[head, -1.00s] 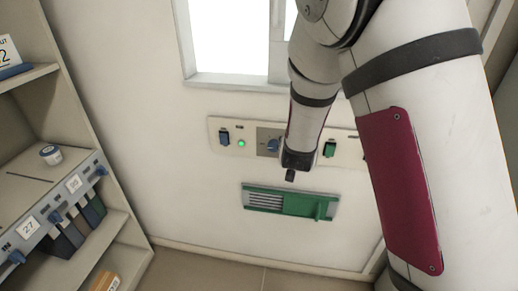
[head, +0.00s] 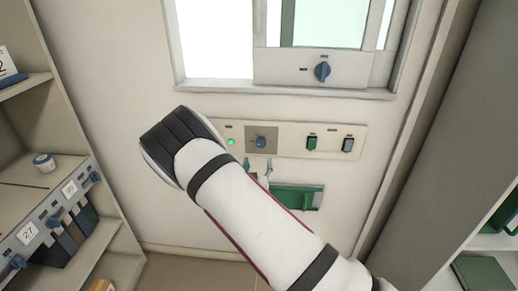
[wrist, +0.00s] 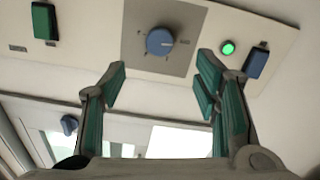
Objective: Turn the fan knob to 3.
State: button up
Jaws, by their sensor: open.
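A blue round knob (head: 261,142) sits on a grey square plate in the wall panel (head: 290,138). In the wrist view the same knob (wrist: 159,41) has small marks around it, too small to read, and a light pointer line. My gripper (wrist: 160,82) is open and empty, its two green-padded fingers apart, with the knob ahead of and between their tips, not touched. In the head view my gripper (head: 258,167) is just below the knob, partly hidden by my arm. A second blue knob (head: 322,71) is on the window frame; I cannot read which knob is labelled fan.
A green light (head: 231,142) glows left of the plate. A green switch (head: 311,142) and a grey-blue switch (head: 348,144) are to the right. A green sliding vent (head: 298,196) is below. Shelves stand at left; a cabinet at right.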

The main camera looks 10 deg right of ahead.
aim_at(261, 145)
jog(key=x, duration=1.1)
jog(key=shift+f, duration=0.1)
jog(key=c, duration=1.1)
